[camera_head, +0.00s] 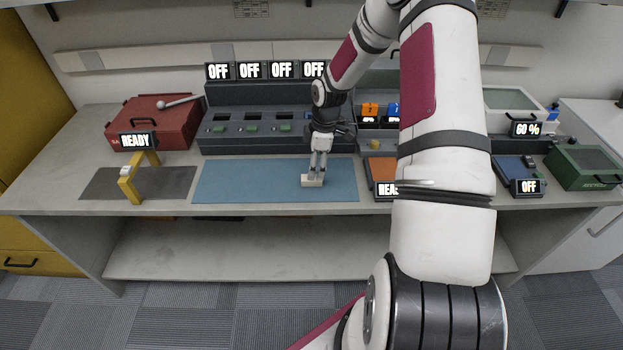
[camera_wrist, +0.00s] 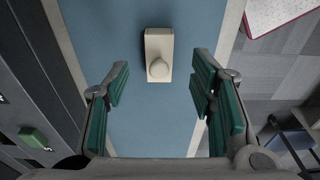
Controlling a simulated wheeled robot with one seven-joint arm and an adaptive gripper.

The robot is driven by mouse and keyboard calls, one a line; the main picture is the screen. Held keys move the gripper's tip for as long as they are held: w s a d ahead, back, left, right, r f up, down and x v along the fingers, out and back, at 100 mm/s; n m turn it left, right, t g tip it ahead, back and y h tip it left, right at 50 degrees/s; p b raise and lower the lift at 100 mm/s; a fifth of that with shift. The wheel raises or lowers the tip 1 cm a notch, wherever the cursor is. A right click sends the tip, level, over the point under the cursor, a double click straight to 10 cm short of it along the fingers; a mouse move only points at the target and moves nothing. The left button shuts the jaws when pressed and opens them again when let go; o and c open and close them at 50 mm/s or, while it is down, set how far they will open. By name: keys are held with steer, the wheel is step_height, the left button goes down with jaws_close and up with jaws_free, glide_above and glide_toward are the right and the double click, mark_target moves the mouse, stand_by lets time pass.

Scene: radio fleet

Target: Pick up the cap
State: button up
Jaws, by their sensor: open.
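A small cream block with a round knob on top, likely the cap (camera_head: 308,182), lies on the blue mat (camera_head: 240,180) near its right front part. In the wrist view the cap (camera_wrist: 158,42) is at top centre, with its knob toward the jaws. My gripper (camera_head: 317,173) is just above the cap and points down. In the wrist view my gripper (camera_wrist: 158,80) is open and empty, with green-padded fingers on either side. The cap lies a little beyond the fingertips, roughly centred between them. Whether a finger touches it cannot be told.
Behind the mat stands a dark console (camera_head: 255,125) with several slots and OFF displays. A yellow stand (camera_head: 131,185) and a red case (camera_head: 155,122) are to the left. An orange pad (camera_head: 381,170) and a green box (camera_head: 585,167) are to the right. The mat's left part is clear.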

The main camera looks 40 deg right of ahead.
steer(key=f, duration=0.5)
steer(key=shift+w+a+p, duration=0.3)
steer(key=shift+a+p, duration=0.05)
steer(key=shift+a, duration=0.05)
steer(key=c, duration=0.8)
